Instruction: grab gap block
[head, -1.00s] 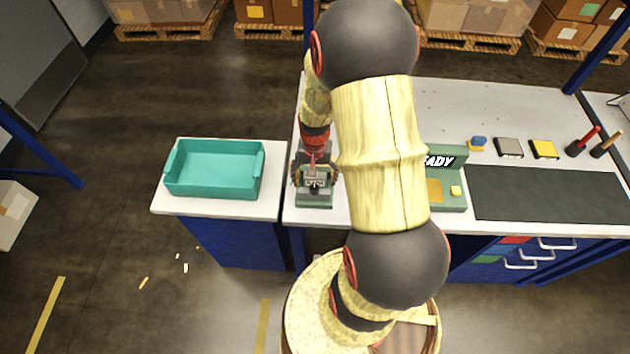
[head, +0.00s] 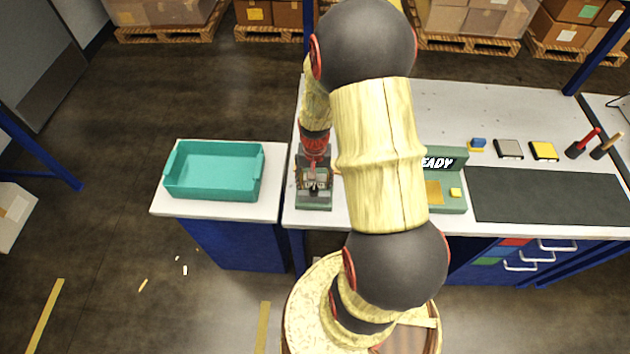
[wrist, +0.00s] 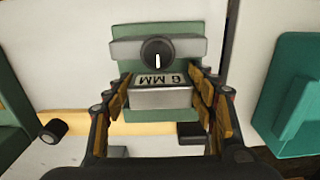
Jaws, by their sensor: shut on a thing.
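The gap block (wrist: 160,97) is a silver block with a "6 MM" label on its top, seen upside down in the wrist view. It sits at a green stand (wrist: 190,33) with a grey bar and a black dial (wrist: 158,53). My gripper (wrist: 161,90) has its wooden-looking fingers on the block's left and right sides and is shut on it. In the head view my gripper (head: 314,180) is low over the green stand (head: 314,203) at the bench's left end, and the block is mostly hidden there.
A teal tray (head: 170,180) stands on a side table to the left. A green device reading "READY" (head: 447,180), partly behind my arm, stands to the right. Further right are a dark mat (head: 550,195), small blocks and two upright-handled tools (head: 585,141).

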